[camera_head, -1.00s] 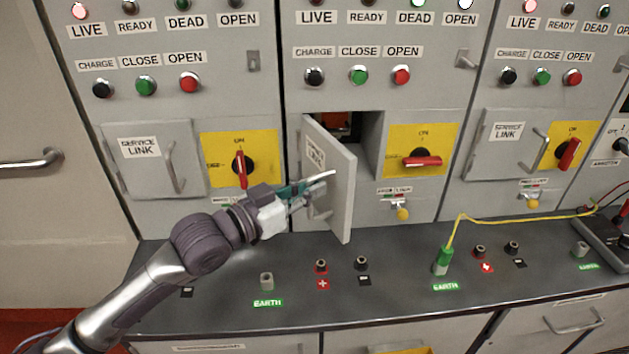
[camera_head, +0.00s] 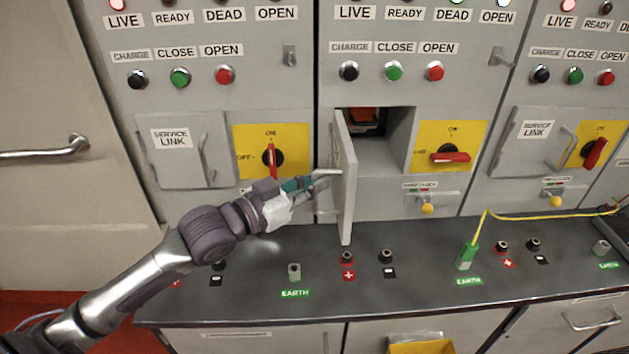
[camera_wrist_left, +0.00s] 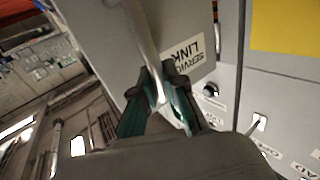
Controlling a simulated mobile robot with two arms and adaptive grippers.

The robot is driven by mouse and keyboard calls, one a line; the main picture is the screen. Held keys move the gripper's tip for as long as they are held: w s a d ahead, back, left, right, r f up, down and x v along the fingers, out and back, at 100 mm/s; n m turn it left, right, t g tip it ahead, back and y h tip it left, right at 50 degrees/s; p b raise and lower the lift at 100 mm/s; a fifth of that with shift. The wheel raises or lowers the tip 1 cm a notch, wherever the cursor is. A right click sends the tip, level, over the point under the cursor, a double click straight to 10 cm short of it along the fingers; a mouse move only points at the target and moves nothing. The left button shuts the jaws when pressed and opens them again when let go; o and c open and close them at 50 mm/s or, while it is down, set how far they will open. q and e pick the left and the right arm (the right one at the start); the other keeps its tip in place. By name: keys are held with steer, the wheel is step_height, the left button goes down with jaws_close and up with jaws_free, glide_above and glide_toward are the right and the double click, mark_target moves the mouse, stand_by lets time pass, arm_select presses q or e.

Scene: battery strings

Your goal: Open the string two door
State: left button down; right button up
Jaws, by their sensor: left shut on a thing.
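The string two door (camera_head: 347,190) is the middle cabinet's service link door. It stands swung out from its opening, seen nearly edge-on in the head view, hinged at its left side. My left gripper (camera_head: 322,184) is at the door's outer face, on its left. In the left wrist view, the door's face with its label (camera_wrist_left: 188,48) is close, and the fingers of my left gripper (camera_wrist_left: 165,95) are shut around the metal door handle (camera_wrist_left: 143,40). Behind the door the compartment (camera_head: 383,140) is open, with an orange-red part (camera_head: 366,114) inside. My right gripper is not in view.
The yellow switch panel (camera_head: 450,138) is right of the opening. Below, the dark counter (camera_head: 330,290) carries several sockets and a green earth plug (camera_head: 467,256) with a yellow cable. The left service link door (camera_head: 180,160) is closed.

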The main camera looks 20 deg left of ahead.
arm_select(q)
steer(key=c, duration=1.2)
jaws_free()
steer(key=shift+s, duration=0.1)
steer(key=v, duration=1.2)
